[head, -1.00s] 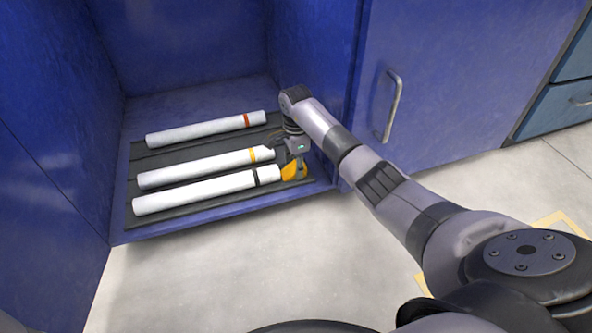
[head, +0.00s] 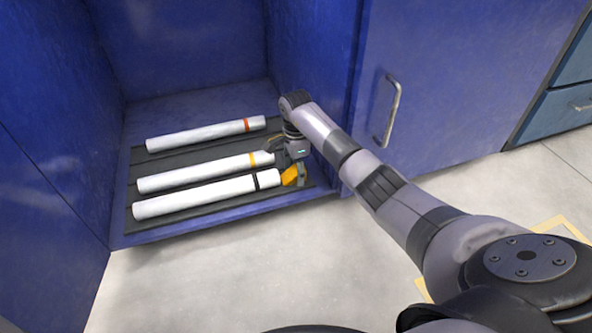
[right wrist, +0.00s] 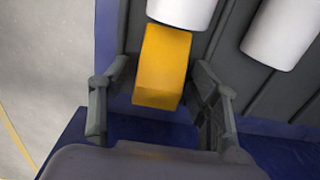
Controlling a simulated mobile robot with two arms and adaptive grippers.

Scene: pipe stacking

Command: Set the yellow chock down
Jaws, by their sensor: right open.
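The yellow chock (head: 290,176) sits at the right end of the front white pipe (head: 205,195), the one with a black band, on the dark ribbed mat in the cabinet. In the right wrist view the chock (right wrist: 162,66) is against or very near the pipe's end (right wrist: 180,10); I cannot tell if they touch. My right gripper (head: 298,176) is open around the chock. In the right wrist view its fingers (right wrist: 158,100) stand on either side with gaps visible. My left gripper is not in view.
Two more white pipes lie behind, one with a yellow band (head: 205,172) and one with a red band (head: 205,134). The dark mat (head: 145,215) covers the blue cabinet floor. Blue walls stand left and right. A door handle (head: 391,107) is to the right.

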